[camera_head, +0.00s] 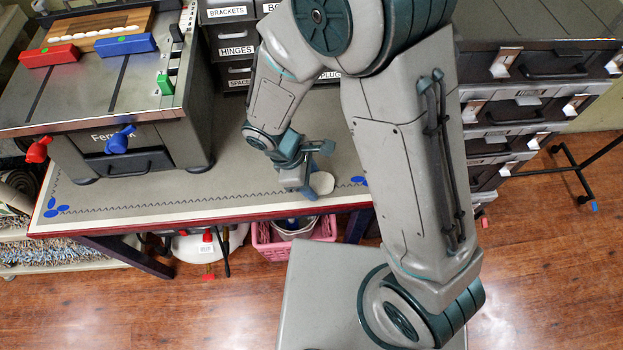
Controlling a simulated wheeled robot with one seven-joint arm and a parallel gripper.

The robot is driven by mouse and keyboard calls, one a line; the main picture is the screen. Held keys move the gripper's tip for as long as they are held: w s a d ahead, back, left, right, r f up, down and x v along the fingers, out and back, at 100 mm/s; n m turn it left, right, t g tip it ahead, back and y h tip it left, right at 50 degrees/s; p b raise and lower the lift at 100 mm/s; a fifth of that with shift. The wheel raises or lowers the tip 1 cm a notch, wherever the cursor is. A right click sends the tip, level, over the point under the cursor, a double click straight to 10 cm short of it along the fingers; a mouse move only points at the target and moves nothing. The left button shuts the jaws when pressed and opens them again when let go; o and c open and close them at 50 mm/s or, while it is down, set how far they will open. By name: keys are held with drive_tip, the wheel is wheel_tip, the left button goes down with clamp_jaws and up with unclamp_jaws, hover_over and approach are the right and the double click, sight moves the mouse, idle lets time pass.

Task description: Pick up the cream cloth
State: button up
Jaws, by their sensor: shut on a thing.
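A small cream cloth (322,183) shows at the front right part of the grey table top (130,193), near its red front edge. My gripper (311,186) is over the table and points down at the cloth. It is shut on the cloth at the cloth's left side. Part of the cloth is hidden behind the gripper. I cannot tell whether the cloth still touches the table.
A grey machine (127,135) with red and blue knobs stands on the table at the left. Labelled drawers (235,50) stand behind the table. A pink crate (290,243) sits under the table. The table surface left of my gripper is clear.

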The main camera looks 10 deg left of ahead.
sight(323, 182)
drive_tip(key=r, duration=0.4)
drive_tip(key=shift+w+d+r, duration=0.15)
drive_tip(key=shift+d, duration=0.1)
drive_tip(key=w+d+r, duration=0.5)
drive_tip(key=d+r, duration=0.1)
drive_tip(key=d, duration=0.3)
drive_tip(key=shift+w+d+r, duration=0.2)
drive_tip(key=shift+d+r, duration=0.05)
drive_tip(key=shift+d, duration=0.15)
drive_tip(key=shift+o, duration=1.4)
drive_tip(key=shift+c, duration=1.1)
drive_tip(key=shift+f, duration=0.1)
